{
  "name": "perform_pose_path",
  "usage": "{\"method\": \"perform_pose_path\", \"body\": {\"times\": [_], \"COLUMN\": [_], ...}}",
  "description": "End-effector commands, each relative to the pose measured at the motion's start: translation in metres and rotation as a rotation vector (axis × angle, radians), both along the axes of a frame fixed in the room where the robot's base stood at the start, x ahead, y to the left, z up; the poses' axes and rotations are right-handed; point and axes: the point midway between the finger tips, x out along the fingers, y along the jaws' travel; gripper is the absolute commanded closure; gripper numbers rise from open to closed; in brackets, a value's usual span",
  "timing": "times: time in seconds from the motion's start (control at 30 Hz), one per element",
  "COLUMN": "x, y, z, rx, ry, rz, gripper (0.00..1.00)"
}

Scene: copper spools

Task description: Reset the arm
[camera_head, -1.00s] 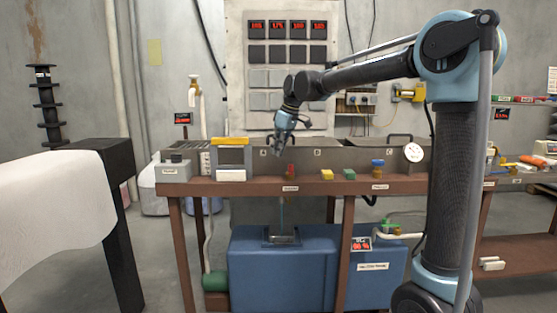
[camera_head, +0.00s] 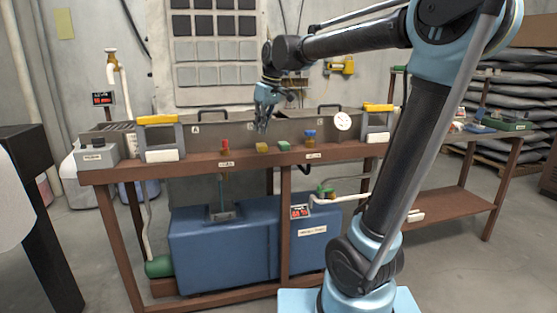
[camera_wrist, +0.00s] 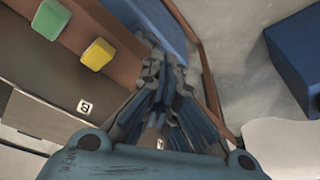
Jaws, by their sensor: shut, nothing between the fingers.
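My gripper (camera_head: 262,126) hangs from my raised, bent arm over the bench, in front of the long grey tank (camera_head: 215,129). Its fingers are shut with nothing between them. In the wrist view the closed fingers (camera_wrist: 165,62) fill the middle and point down past the bench edge. In that view a yellow block (camera_wrist: 97,54) and a green block (camera_wrist: 50,19) lie left of the fingers, apart from them.
The brown bench (camera_head: 195,163) also carries a red-topped fitting (camera_head: 225,145), a blue-topped fitting (camera_head: 310,137) and a round gauge (camera_head: 342,121). A blue tank (camera_head: 235,253) stands below. A dark-legged stand (camera_head: 45,220) is at the left. Stacked sacks (camera_head: 515,100) are back right.

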Motion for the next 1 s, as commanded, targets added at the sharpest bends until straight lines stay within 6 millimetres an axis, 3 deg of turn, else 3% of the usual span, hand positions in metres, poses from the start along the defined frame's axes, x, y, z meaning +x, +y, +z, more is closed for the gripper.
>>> {"method": "perform_pose_path", "body": {"times": [0.03,0.2,0.5,0.8,1.0], "x": [-0.009,-0.040,-0.106,-0.178,-0.220], "y": [-0.020,-0.077,-0.162,-0.225,-0.251], "z": [-0.009,-0.038,-0.103,-0.182,-0.233], "rx": [-0.004,-0.015,-0.035,-0.052,-0.060], "ry": [0.003,0.016,0.039,0.057,0.069], "rz": [-0.043,-0.182,-0.430,-0.676,-0.822], "gripper": [1.00,1.00,1.00,1.00,1.00]}}
